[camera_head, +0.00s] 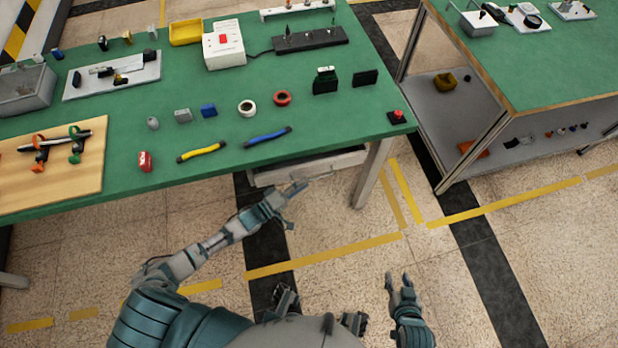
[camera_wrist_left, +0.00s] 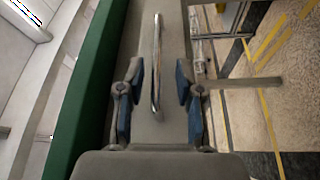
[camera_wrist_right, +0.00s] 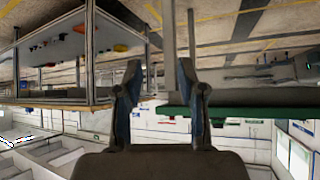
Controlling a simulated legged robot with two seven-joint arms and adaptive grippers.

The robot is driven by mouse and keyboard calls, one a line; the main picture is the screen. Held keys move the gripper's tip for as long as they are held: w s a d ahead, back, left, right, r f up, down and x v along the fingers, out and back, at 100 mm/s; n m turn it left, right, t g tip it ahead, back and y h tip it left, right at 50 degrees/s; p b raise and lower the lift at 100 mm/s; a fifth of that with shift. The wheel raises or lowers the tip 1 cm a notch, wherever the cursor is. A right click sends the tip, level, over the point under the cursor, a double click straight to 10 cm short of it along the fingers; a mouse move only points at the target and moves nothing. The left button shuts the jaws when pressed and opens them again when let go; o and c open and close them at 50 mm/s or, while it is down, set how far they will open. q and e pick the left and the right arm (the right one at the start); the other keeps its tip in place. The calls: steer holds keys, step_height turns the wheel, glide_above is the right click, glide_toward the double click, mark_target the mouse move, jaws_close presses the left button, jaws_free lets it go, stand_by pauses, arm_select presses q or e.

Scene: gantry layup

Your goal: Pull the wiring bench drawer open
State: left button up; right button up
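The wiring bench (camera_head: 330,125) has a green top. Its grey drawer (camera_head: 322,163) shows as a pale strip below the front edge, under the overhang. In the left wrist view the drawer front (camera_wrist_left: 172,125) fills the middle, with a long metal bar handle (camera_wrist_left: 156,75) on it. My left gripper (camera_head: 295,188) is at the drawer front. Its fingers are open on either side of the handle, with gaps showing on both sides; the left gripper (camera_wrist_left: 159,70) is not closed on it. My right gripper (camera_head: 399,281) is open and empty, away from the bench.
Tools, tape rolls and a red button (camera_head: 397,115) lie on the bench top. A bench leg (camera_head: 371,175) stands right of the drawer. A second green-topped bench (camera_head: 530,60) with a lower shelf stands at right. The floor in front of the drawer is open.

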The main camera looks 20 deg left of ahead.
mark_target(310, 179)
arm_select(q)
steer(key=x, duration=0.4)
steer(key=shift+s+d, duration=0.25)
steer(key=shift+d, duration=0.05)
steer(key=shift+a, duration=0.4)
steer(key=shift+c, duration=0.2)
steer(key=shift+a, duration=0.1)
jaws_close()
steer(key=shift+s, duration=0.1)
steer(key=shift+d, duration=0.25)
